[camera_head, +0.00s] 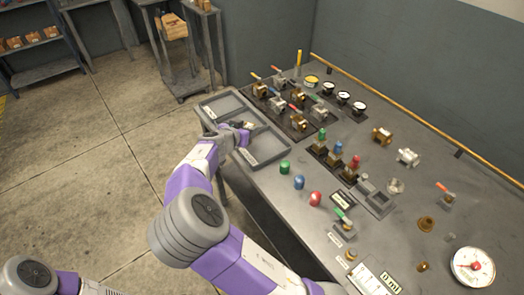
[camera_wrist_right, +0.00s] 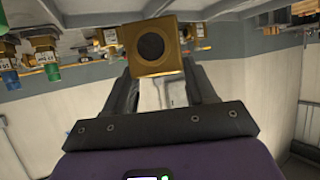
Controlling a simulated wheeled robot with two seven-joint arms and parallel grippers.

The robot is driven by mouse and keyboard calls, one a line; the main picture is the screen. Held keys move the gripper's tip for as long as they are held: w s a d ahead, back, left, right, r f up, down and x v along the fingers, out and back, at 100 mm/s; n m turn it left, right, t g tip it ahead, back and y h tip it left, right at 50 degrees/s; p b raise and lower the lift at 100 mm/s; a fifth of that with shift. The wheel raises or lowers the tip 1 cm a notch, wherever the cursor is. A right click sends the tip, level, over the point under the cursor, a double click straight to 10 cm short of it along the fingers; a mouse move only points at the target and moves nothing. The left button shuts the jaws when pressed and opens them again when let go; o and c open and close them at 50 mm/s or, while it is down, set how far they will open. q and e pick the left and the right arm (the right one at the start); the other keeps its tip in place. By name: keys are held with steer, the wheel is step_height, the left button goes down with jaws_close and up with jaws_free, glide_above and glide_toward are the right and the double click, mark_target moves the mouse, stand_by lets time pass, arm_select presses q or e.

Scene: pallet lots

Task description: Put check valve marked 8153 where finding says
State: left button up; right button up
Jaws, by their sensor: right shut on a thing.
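My right gripper (camera_head: 245,127) is over the divide between two grey trays at the table's left corner. In the right wrist view it (camera_wrist_right: 160,88) is shut on a brass valve body (camera_wrist_right: 153,70) with a square face and a dark round bore. No marking is readable on it, and in the head view the gripper mostly hides it. The far tray (camera_head: 210,104) and the near tray (camera_head: 283,146) look empty where they show; each carries a pale label too small to read. My left gripper is out of view; only part of that arm shows at bottom left.
Several valves with coloured handles stand on dark mats (camera_head: 290,122) behind the trays. A brass fitting (camera_head: 382,135), a silver fitting (camera_head: 408,157) and a dial gauge (camera_head: 473,266) are to the right.

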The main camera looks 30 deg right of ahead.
mark_target(253, 140)
steer(key=s+d+r+m+g+h+b, duration=0.1)
steer(key=d+r+m+g+h, duration=0.1)
steer(key=d+r+m+g, duration=0.25)
steer(key=shift+m+g, duration=0.45)
steer(key=shift+g, duration=0.1)
steer(key=f+b, duration=0.1)
steer(key=f, duration=0.4)
steer(key=f+b, duration=0.1)
steer(key=f, duration=0.4)
steer(key=shift+s+a+f+b, duration=0.2)
steer(key=shift+f+b, duration=0.15)
steer(key=shift+b, duration=0.05)
steer(key=shift+r, duration=0.1)
steer(key=o, duration=1.4)
steer(key=shift+c, duration=0.2)
steer(key=p+v, duration=0.2)
steer(key=v, duration=1)
steer(key=shift+f+p, duration=0.2)
steer(key=shift+p, duration=0.1)
steer(key=shift+a, duration=0.1)
